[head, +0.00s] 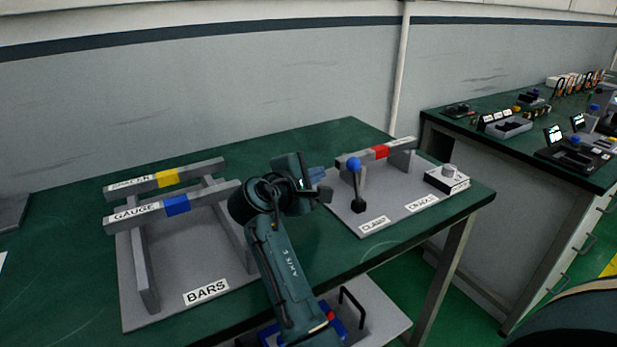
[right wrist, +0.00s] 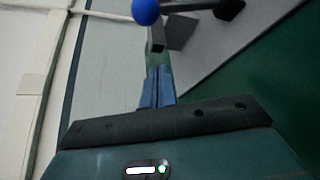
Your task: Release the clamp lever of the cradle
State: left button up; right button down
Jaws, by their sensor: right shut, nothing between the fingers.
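The clamp lever (head: 355,185) stands roughly upright on the cradle's grey base plate (head: 392,212), behind the CLAMP label. Its blue ball knob (head: 354,164) is on top and its foot is black. In the right wrist view the blue knob (right wrist: 145,11) is at the top edge, beyond the fingertips. The cradle holds a grey bar with a red band (head: 380,152) behind the lever. My right gripper (head: 318,174) is shut and empty, left of the lever and apart from the knob. Its blue fingers (right wrist: 157,88) lie together in the wrist view. My left gripper is not in view.
The BARS rack (head: 190,283) stands left of my right arm, with a yellow-banded bar (head: 167,178) and a blue-banded GAUGE bar (head: 176,205). A second bench (head: 470,130) with equipment is at right. A wall is behind.

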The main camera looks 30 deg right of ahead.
aim_at(356, 180)
jog(key=x, duration=0.4)
jog(key=shift+r, duration=0.1)
jog(key=shift+s+d+r+p, duration=0.2)
jog(key=shift+s+d+r, duration=0.15)
jog(key=shift+s, duration=0.2)
jog(key=shift+s+d+r+p, duration=0.2)
jog(key=shift+s+r, duration=0.1)
jog(key=shift+s, duration=0.3)
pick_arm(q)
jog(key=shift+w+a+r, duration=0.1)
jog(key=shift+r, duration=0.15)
pick_arm(e)
jog(key=shift+s+d+r, duration=0.15)
jog(key=shift+s, duration=0.25)
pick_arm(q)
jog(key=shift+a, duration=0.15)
pick_arm(e)
jog(key=shift+d, duration=0.1)
